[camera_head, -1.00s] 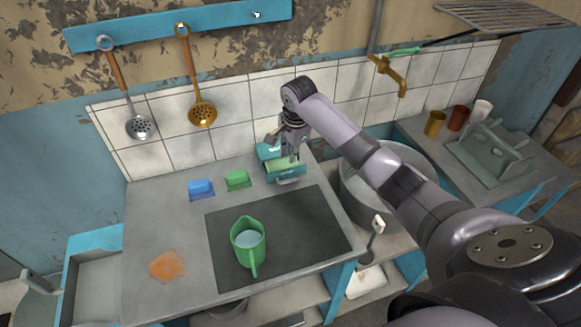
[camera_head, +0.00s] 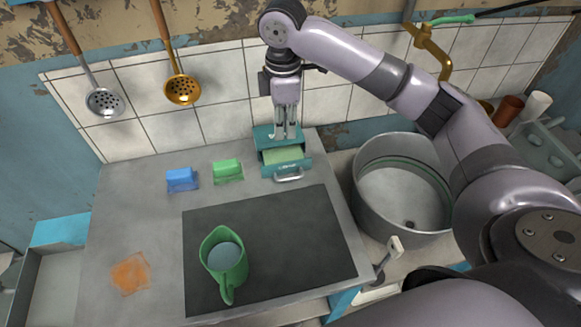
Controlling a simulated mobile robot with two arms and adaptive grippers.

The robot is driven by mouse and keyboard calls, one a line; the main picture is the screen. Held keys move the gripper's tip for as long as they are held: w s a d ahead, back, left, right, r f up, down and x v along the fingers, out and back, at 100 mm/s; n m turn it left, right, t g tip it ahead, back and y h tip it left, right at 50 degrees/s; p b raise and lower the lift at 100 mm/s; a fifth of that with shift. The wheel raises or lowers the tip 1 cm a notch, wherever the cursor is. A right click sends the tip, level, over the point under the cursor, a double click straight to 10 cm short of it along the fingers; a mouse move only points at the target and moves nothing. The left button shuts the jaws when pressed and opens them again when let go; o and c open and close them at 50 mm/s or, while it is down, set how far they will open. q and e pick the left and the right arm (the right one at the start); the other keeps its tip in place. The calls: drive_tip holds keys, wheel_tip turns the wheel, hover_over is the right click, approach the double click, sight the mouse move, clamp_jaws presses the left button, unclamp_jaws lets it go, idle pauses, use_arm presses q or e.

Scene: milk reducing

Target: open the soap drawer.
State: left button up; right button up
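The soap drawer is a small teal box (camera_head: 264,136) at the back of the grey counter. Its drawer front (camera_head: 287,171), with a grey handle (camera_head: 289,177), is pulled out toward the front, and a pale green content (camera_head: 283,155) shows inside. My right gripper (camera_head: 286,136) points straight down over the box, behind the drawer front and away from the handle. Its fingers look close together, but their tips and any gap are hard to make out. It holds nothing that I can see. My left gripper is not in view.
A blue block (camera_head: 181,179) and a green block (camera_head: 228,170) lie left of the box. A green jug (camera_head: 225,262) stands on the dark mat (camera_head: 300,230). Ladles hang on the wall behind.

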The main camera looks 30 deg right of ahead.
drive_tip(key=n, duration=0.1)
approach(285, 174)
drive_tip(key=s+f, duration=0.1)
drive_tip(key=f, duration=0.1)
drive_tip(key=s+a+f, duration=0.1)
drive_tip(key=f, duration=0.1)
drive_tip(key=f+p, duration=0.1)
drive_tip(key=f, duration=0.1)
drive_tip(key=shift+s+a, duration=0.25)
drive_tip(key=shift+s, duration=0.15)
drive_tip(key=shift+c, duration=0.3)
clamp_jaws()
